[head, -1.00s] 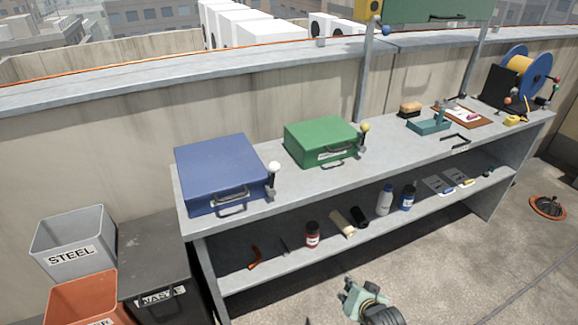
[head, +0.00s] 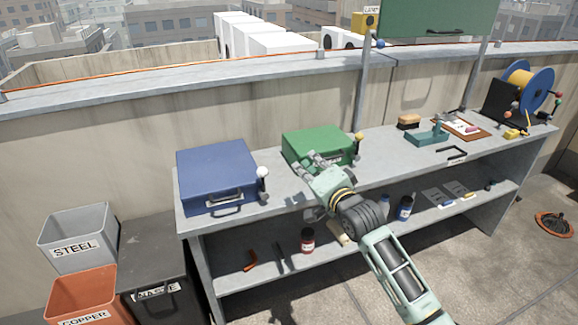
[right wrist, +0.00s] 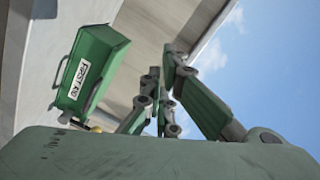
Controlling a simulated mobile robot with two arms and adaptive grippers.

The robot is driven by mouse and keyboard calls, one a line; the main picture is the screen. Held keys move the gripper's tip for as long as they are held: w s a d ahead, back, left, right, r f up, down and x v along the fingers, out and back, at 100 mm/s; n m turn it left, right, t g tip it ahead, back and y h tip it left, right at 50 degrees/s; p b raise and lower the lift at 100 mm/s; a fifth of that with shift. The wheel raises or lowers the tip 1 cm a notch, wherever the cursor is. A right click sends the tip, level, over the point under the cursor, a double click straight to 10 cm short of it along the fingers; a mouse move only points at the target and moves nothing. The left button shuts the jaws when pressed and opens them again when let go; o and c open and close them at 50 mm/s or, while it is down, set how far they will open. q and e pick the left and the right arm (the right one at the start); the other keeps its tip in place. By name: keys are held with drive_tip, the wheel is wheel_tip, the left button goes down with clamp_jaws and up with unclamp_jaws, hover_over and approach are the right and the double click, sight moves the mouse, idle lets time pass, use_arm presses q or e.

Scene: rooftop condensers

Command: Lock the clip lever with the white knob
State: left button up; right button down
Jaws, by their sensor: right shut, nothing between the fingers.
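The white knob (head: 262,172) tops a short clip lever (head: 262,187) at the right front corner of the blue case (head: 215,168). The lever stands about upright and its clip details are too small to tell. My right gripper (head: 311,163) is shut and empty, above the bench in front of the green case (head: 312,141). It is apart from the white knob, to its right. Its fingers also show in the right wrist view (right wrist: 158,95), where the white knob is not seen. My left gripper is not in view.
The green case, labelled first aid in the right wrist view (right wrist: 98,62), has a lever with a yellow knob (head: 359,137). A teal tool (head: 428,136) and a cable reel (head: 530,88) stand farther right. Bench top between the cases is clear. Bins (head: 80,238) stand left.

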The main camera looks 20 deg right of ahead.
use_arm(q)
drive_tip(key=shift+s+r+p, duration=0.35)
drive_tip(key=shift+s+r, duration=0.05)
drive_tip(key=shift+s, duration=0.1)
use_arm(e)
drive_tip(key=w+a, duration=0.1)
drive_tip(key=w+a+f, duration=0.2)
drive_tip(key=a, duration=0.1)
drive_tip(key=shift+w, duration=0.15)
drive_tip(key=shift+d, duration=0.1)
use_arm(q)
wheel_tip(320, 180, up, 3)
drive_tip(key=p, duration=0.3)
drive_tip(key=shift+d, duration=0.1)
use_arm(e)
drive_tip(key=shift+a+r+n, duration=0.35)
drive_tip(key=shift+a+n, duration=0.25)
drive_tip(key=shift+a+r+n, duration=0.35)
drive_tip(key=shift+a+n, duration=0.2)
drive_tip(key=shift+n, duration=0.05)
